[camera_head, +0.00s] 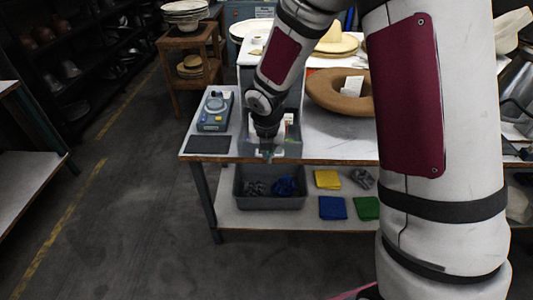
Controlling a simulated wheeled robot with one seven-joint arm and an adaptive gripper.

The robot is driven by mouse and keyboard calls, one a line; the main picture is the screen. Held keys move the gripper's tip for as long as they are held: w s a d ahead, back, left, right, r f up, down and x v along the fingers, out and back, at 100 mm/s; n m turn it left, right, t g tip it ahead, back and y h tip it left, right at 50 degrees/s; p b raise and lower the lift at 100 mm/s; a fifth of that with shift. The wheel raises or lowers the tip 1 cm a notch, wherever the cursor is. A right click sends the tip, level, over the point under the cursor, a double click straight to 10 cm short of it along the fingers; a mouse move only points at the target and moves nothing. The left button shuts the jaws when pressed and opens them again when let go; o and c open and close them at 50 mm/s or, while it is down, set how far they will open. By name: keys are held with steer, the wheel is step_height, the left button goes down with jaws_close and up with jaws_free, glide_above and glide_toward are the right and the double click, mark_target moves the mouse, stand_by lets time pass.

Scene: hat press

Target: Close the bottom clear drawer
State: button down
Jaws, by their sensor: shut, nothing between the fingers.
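A clear, see-through box or drawer unit (291,143) stands at the front edge of the white-topped table, partly behind my arm. Small pale items show inside it. I cannot tell its separate drawers apart, nor how far the bottom one stands out. My gripper (267,154) points down at the front of the clear unit, over the table's front edge. It is small in the picture and looks shut and empty. I cannot tell whether it touches the clear plastic.
A blue-grey scale-like device (216,110) and a dark flat pad (208,144) lie left of the unit. A brown hat (341,92) is to the right. The lower shelf holds a grey bin (270,202) and folded cloths (332,207). Floor at left is clear.

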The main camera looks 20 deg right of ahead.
steer(key=w+d+f, duration=0.2)
steer(key=w+f, duration=0.4)
steer(key=f, duration=0.2)
steer(key=shift+f, duration=0.4)
steer(key=shift+w, duration=0.15)
